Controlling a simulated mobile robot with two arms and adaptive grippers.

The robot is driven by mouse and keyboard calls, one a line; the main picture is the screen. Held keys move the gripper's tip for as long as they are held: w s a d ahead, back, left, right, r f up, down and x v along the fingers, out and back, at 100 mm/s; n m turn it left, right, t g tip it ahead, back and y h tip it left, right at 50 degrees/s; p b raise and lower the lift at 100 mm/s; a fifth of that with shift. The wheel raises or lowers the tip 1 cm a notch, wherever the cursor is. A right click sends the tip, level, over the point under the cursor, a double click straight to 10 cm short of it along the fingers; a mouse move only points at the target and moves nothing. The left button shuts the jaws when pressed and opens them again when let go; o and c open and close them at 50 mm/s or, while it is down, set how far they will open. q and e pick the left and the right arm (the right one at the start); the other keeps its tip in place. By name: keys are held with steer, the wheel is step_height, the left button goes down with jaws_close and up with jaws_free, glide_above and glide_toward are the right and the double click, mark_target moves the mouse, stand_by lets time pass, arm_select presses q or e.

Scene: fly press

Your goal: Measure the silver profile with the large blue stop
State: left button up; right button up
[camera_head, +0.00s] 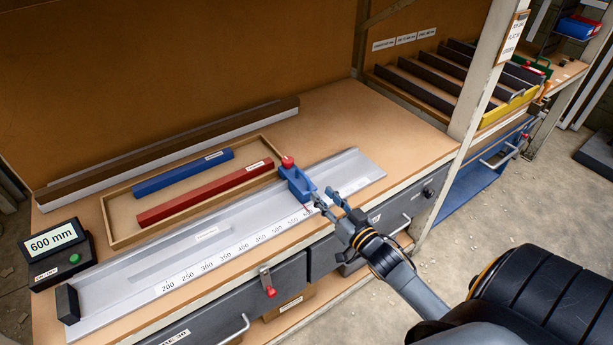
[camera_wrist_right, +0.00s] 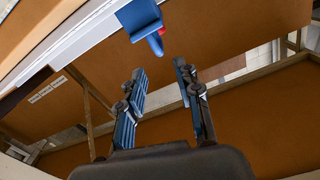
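A silver measuring rail (camera_head: 345,172) with a scale marked from 200 upward lies along the bench. A blue stop (camera_head: 296,183) with a red knob sits across it near the high numbers. My right gripper (camera_head: 327,198) is open at the front of this stop; contact is unclear. In the right wrist view, the blue stop (camera_wrist_right: 139,18) is beyond the open fingertips (camera_wrist_right: 159,70), with nothing between them. A blue bar (camera_head: 183,172) and a red bar (camera_head: 205,193) lie in a wooden tray (camera_head: 122,235). My left gripper is out of view.
A black display box (camera_head: 60,255) reads 600 mm at the left. A dark end block (camera_head: 67,303) closes the rail's left end. A red-handled latch (camera_head: 268,283) sticks out in front. A post (camera_head: 480,95) and a slotted rack (camera_head: 430,85) stand at the right.

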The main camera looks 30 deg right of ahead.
mark_target(306, 176)
steer(key=w+p, duration=0.1)
steer(key=w, duration=0.8)
jaws_close()
